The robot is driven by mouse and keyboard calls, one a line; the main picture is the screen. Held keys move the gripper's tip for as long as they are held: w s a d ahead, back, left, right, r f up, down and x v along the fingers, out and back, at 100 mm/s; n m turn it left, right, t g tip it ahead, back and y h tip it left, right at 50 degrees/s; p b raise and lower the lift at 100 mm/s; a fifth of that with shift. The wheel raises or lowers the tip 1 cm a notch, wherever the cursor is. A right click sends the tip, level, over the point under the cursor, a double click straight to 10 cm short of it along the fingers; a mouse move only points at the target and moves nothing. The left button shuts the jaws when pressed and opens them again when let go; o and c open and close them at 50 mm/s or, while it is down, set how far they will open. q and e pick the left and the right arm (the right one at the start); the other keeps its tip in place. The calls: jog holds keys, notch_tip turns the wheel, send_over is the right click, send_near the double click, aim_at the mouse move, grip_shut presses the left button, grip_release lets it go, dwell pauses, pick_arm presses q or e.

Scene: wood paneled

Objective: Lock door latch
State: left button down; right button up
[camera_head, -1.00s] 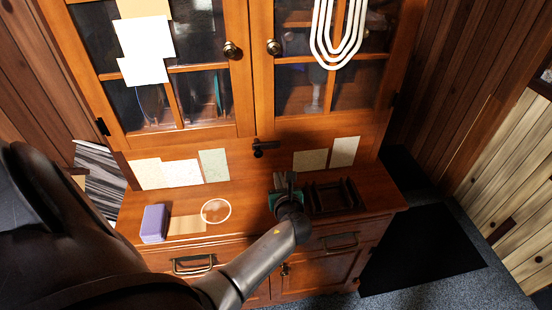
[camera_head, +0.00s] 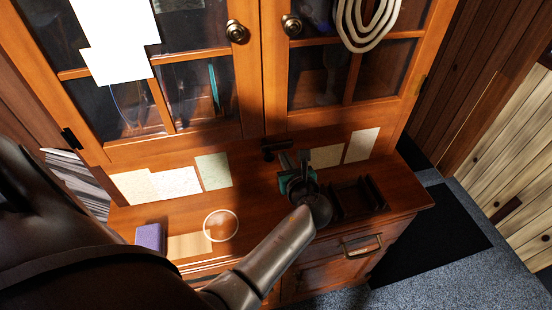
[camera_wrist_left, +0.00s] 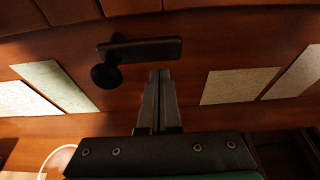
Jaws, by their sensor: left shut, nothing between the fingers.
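The door latch is a small dark bar with a round knob, set on the wooden strip under the two glass cabinet doors. In the head view the latch (camera_head: 271,150) shows just behind my left gripper (camera_head: 295,158). In the left wrist view the latch (camera_wrist_left: 138,50) lies level, its knob hanging at the left end. My left gripper's fingers (camera_wrist_left: 158,75) are shut and empty, their tips just below the bar's right half. I cannot tell whether they touch it. My right gripper is not in view.
Glass cabinet doors with round knobs (camera_head: 236,31) stand above. On the counter are a purple block (camera_head: 150,238), a round ring-rimmed dish (camera_head: 221,225) and a dark tray (camera_head: 358,197). Papers (camera_head: 213,171) line the back panel on both sides of the latch.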

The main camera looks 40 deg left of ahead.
pick_arm(q)
jog(key=shift+s+r, duration=0.1)
jog(key=shift+r, duration=0.55)
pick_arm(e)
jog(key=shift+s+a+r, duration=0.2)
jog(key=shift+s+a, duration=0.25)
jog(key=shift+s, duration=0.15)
pick_arm(q)
jog(key=shift+d, duration=0.1)
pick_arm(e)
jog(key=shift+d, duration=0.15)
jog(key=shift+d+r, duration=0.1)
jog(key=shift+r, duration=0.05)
